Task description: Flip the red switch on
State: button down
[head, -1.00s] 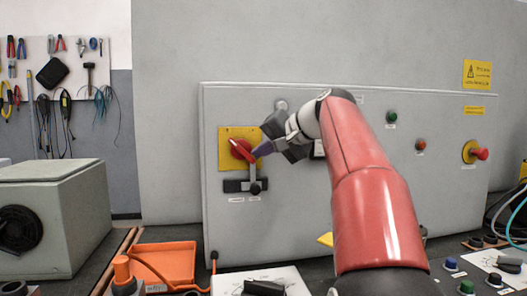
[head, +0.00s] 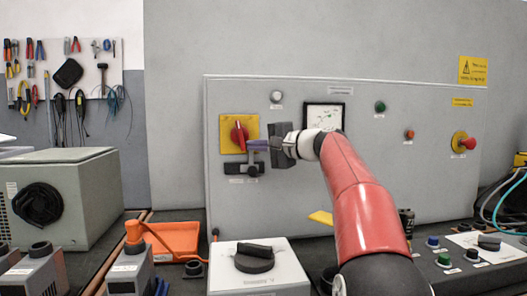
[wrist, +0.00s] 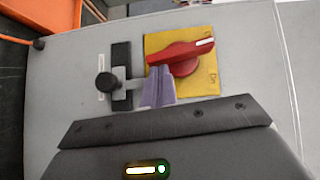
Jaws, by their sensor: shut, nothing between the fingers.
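The red switch (head: 239,134) is a rotary knob on a yellow square plate (head: 226,121) at the left of the grey panel. In the wrist view the red switch (wrist: 180,56) has its white-marked end toward the right, roughly upward on the panel. An "On" label is printed on the plate beside it. My gripper (head: 256,145) is shut and empty, its purple fingers just right of and below the knob. In the wrist view my gripper (wrist: 158,84) has its fingertips close to the knob's lower side; I cannot tell if they touch.
A black slot with a grey lever (head: 251,167) lies right below the yellow plate, close to my fingers. A meter (head: 324,114), green button (head: 380,107) and red stop button (head: 463,142) sit further right. An orange tray (head: 178,238) and grey boxes stand below left.

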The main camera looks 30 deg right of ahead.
jog(key=f+m+t+b, duration=0.1)
jog(key=b, duration=0.1)
jog(key=f+m+y+b, duration=0.1)
jog(key=b, duration=0.1)
jog(key=shift+w+a+t, duration=0.15)
jog(key=shift+a+t, duration=0.25)
jog(key=m+t+b, duration=0.1)
jog(key=b, duration=0.1)
jog(key=a+m+t+b, duration=0.1)
jog(key=m+b, duration=0.1)
jog(key=shift+w+f+t+b, duration=0.15)
jog(key=shift+t+b, duration=0.15)
jog(key=shift+b, duration=0.1)
jog(key=shift+w+a+b, duration=0.15)
jog(key=shift+a+b, duration=0.4)
jog(key=shift+b, duration=0.05)
jog(key=shift+w+a, duration=0.1)
jog(key=shift+a, duration=0.2)
jog(key=b+v, duration=0.2)
jog(key=v, duration=0.5)
jog(key=shift+s+d, duration=0.25)
jog(key=shift+s, duration=0.1)
